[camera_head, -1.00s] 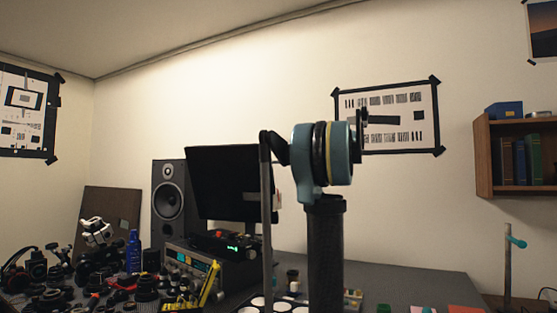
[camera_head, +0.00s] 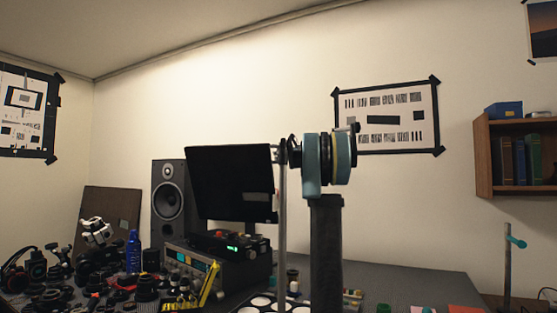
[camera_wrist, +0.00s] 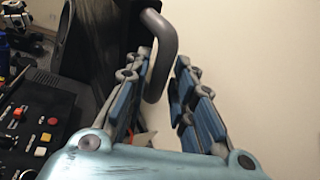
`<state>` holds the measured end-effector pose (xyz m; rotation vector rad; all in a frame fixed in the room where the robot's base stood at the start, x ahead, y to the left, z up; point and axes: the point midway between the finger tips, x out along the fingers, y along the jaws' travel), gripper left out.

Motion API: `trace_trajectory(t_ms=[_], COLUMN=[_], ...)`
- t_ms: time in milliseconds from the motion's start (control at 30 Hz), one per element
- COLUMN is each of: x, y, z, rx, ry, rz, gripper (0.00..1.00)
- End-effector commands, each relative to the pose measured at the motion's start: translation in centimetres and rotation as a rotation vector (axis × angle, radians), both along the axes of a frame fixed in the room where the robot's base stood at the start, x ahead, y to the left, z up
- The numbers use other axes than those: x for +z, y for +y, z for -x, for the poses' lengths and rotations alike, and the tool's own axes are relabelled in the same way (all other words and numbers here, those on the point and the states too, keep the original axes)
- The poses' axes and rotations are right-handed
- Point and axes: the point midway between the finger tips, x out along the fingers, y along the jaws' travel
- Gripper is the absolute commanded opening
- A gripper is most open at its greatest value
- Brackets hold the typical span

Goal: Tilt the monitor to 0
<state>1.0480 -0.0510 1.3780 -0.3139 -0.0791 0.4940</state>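The monitor (camera_head: 228,180) is a black screen at the centre left of the head view, seen at an angle and leaning slightly. In the wrist view, a dark panel (camera_wrist: 92,45) beside the fingers appears to be its edge or back, though I cannot be sure. My gripper (camera_wrist: 165,75) is open, with its two blue-padded fingers apart. A grey bent bar (camera_wrist: 166,45) curves down from above, its lower end between the fingers. I cannot tell whether either finger touches it. In the head view, my arm hides the gripper.
A black speaker (camera_head: 168,200) stands left of the monitor. A device with a green display (camera_head: 215,258) sits below it. Lens parts, a blue bottle (camera_head: 133,250) and tools crowd the left bench. The grey bench top (camera_head: 410,285) at right is largely clear.

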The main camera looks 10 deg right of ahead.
Motion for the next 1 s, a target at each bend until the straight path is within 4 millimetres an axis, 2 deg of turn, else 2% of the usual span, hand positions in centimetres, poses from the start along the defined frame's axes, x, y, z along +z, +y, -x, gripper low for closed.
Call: trace_trajectory(t_ms=[200,467,600,767,867,1000], x=[0.0,0.0,0.0,0.0,0.1,0.3], y=[0.7,0.7,0.7,0.7,0.1,-2.5], z=[-1.1,-1.2,-1.2,-1.2,-1.4,-1.9], rx=[0.001,0.001,0.000,0.000,-0.005,-0.027], ry=[0.000,0.000,0.000,0.000,0.007,0.040], rz=[0.000,0.000,0.000,0.000,-0.002,-0.018], gripper=[0.23,0.23,0.00,0.00,0.00,0.00])
